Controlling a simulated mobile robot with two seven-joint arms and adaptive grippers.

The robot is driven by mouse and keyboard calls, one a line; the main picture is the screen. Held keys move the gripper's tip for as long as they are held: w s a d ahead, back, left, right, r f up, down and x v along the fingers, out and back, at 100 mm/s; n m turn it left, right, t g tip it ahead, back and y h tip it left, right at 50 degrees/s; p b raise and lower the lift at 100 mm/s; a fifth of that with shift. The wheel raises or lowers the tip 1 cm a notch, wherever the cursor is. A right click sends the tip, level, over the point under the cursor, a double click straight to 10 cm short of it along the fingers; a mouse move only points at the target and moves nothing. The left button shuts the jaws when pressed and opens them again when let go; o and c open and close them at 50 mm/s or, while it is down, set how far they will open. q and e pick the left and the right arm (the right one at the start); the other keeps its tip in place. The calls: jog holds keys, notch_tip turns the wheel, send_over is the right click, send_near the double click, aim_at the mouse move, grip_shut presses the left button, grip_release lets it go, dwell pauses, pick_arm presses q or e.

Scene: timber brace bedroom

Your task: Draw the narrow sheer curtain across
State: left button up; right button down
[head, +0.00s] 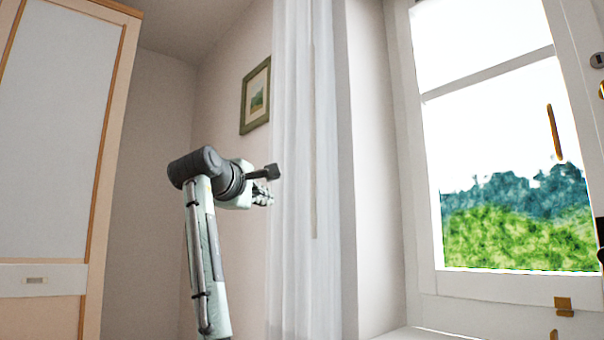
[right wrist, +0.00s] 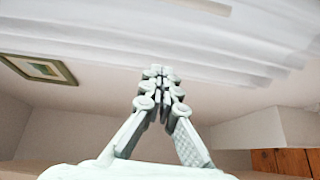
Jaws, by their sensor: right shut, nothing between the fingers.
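The narrow sheer curtain (head: 298,120) is white and hangs in upright folds at the left side of the window, leaving the glass uncovered. It also shows as pale folds across the top of the right wrist view (right wrist: 190,42). My right gripper (head: 268,198) is at the curtain's left edge in the head view. In the right wrist view its fingertips (right wrist: 160,72) are together and empty, with the folds beyond them. I cannot tell whether the fingertips touch the cloth. My left gripper is not in view.
The window (head: 500,120) with a white frame is at the right, above a white sill (head: 425,335). A framed picture (head: 256,97) hangs on the wall behind my right arm. A tall wood-edged wardrobe (head: 60,140) stands at the left.

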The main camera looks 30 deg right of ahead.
notch_tip(320, 180, up, 6)
jog(key=s+f+h, duration=0.1)
jog(key=s, duration=0.2)
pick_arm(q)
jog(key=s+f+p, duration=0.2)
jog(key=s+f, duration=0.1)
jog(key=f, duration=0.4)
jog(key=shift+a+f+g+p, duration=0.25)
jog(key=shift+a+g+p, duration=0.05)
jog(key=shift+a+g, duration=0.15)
pick_arm(e)
jog(key=w+d, duration=0.2)
jog(key=d, duration=0.7)
jog(key=shift+r, duration=0.45)
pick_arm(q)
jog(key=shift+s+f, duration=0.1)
